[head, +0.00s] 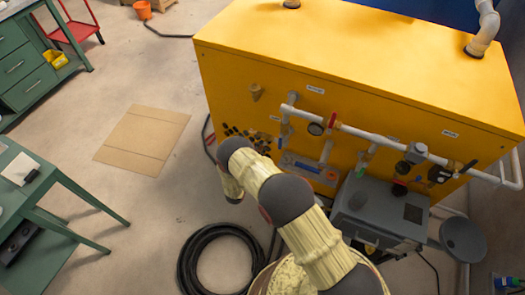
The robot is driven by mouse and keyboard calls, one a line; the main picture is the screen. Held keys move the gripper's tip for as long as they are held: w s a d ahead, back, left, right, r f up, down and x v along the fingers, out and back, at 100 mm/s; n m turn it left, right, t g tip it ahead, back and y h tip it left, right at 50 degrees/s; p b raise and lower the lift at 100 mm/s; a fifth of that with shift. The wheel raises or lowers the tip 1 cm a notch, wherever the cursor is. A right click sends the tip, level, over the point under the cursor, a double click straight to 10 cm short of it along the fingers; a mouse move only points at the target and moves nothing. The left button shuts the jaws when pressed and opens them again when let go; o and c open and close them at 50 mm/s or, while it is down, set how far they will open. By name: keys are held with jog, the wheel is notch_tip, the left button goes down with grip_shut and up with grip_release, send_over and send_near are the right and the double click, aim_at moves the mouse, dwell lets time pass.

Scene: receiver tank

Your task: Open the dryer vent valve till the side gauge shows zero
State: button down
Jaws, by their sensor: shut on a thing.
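A round gauge (316,128) sits on the white pipework at the front of the yellow cabinet (222,90). Its needle is too small to read. A red valve handle (333,120) stands on the pipe beside it. A grey box unit (375,210), perhaps the dryer, stands in front of the cabinet. A small green part (362,168) and a red part (400,190) show above it. I cannot tell which is the dryer vent valve. My arm crosses the lower middle and bends down at its far end. My gripper does not show.
A coiled black hose (190,262) lies on the floor left of my arm. A flat cardboard sheet (143,138) lies farther left. Green benches (65,205) stand at the left edge. A dark round disc (463,240) is right of the grey unit. Floor between the cardboard and cabinet is mostly clear.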

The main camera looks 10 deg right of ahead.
jog(key=shift+w+a+r+m+b, duration=0.1)
jog(key=shift+w+a+m+b, duration=0.1)
jog(key=shift+m, duration=0.3)
jog(key=shift+w+a+r+m+b, duration=0.1)
jog(key=shift+m+b, duration=0.1)
jog(key=shift+m, duration=0.3)
jog(key=c, duration=1.9)
grip_release()
jog(key=shift+o, duration=0.4)
